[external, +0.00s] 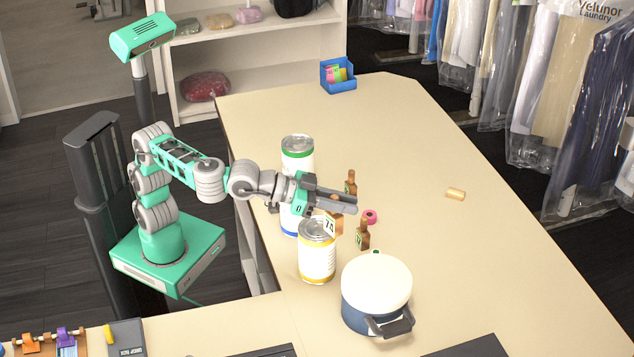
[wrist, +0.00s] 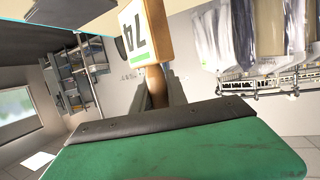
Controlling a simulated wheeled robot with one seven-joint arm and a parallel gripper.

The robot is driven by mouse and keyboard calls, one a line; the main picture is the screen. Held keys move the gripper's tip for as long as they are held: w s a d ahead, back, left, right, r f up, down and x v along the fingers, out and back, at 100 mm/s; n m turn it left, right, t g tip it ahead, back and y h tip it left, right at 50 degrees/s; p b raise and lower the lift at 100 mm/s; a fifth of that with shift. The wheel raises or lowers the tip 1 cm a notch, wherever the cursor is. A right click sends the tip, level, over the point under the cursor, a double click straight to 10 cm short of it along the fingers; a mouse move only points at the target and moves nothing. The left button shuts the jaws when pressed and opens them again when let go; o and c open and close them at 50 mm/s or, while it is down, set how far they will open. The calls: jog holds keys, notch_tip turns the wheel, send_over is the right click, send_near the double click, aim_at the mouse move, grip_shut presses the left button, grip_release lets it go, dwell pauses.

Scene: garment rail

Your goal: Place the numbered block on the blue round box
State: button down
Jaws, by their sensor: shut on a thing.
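My gripper (external: 335,199) is shut on the numbered block (external: 329,225), a wooden piece with a white plate marked 74. In the wrist view the numbered block (wrist: 142,32) has its brown neck between my fingers. In the external view it hangs below my fingers, overlapping the top of a yellow-banded can; its exact height and any contact are unclear. The nearest match to a blue round box is a round dark blue pot-like vessel (external: 357,314) with a cream lid and dark handle. It stands on the table, to the right of and nearer the camera than my gripper.
The yellow-banded can (external: 317,262) and a taller green-and-blue-banded can (external: 297,160) stand by my gripper. A blue bin (external: 338,86) stands far back. The table's right side is mostly clear.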

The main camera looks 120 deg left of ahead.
jog(key=shift+s+d+r, duration=0.15)
jog(key=shift+s+d, duration=0.75)
jog(key=shift+w+f+p, duration=1.15)
jog(key=shift+w+f, duration=2.1)
jog(key=shift+w, duration=0.15)
jog(key=shift+w+f+p, duration=1.1)
jog(key=shift+w+f, duration=2.1)
jog(key=shift+w, duration=0.2)
jog(key=shift+f, duration=0.1)
jog(key=c, duration=1.3)
grip_release()
jog(key=shift+s+d, duration=0.15)
jog(key=b+v, duration=0.2)
jog(key=v, duration=0.9)
jog(key=shift+s+d+r+b, duration=0.25)
jog(key=shift+b, duration=0.1)
